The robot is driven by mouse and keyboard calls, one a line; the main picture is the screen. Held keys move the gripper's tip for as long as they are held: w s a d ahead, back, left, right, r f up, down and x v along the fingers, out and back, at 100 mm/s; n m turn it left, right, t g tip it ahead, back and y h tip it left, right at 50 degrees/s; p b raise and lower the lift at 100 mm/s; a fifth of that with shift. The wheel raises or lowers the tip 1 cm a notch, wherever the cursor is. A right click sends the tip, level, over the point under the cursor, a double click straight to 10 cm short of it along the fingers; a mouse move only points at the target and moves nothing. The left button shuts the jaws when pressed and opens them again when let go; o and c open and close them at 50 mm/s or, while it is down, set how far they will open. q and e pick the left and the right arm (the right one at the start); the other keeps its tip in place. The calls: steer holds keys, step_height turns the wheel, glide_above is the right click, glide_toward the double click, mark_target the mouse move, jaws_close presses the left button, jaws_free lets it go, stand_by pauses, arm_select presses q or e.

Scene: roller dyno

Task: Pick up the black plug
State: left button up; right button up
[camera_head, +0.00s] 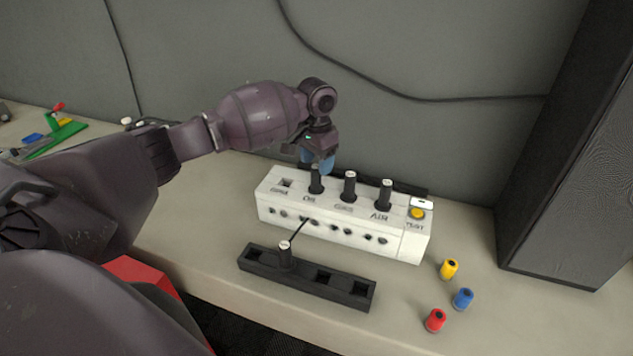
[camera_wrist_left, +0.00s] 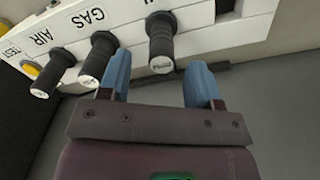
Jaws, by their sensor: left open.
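Black plugs stand upright in the white labelled box (camera_head: 330,228): one at OIL (camera_head: 316,182), one at GAS (camera_head: 349,187), one at AIR (camera_head: 383,196). Another black plug (camera_head: 285,255) stands in the black slotted tray (camera_head: 318,283) in front. My left gripper (camera_head: 318,164), with blue fingertips, is just above the OIL plug and partly hides its top. In the left wrist view my left gripper (camera_wrist_left: 159,66) is open, with the OIL plug's end (camera_wrist_left: 161,62) between its fingertips and not clasped. My right gripper is out of view.
A yellow (camera_head: 449,268), a blue (camera_head: 463,298) and a red cylinder (camera_head: 435,320) stand at the right on the table. A tall dark cabinet (camera_head: 565,170) is at the right. The wall with a cable is close behind the box.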

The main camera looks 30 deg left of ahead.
mark_target(316, 176)
arm_select(q)
steer(key=shift+a+f, duration=0.1)
steer(key=shift+f, duration=2.5)
steer(key=shift+c, duration=0.3)
steer(key=c, duration=0.8)
steer(key=shift+r, duration=0.1)
steer(key=shift+c, duration=0.2)
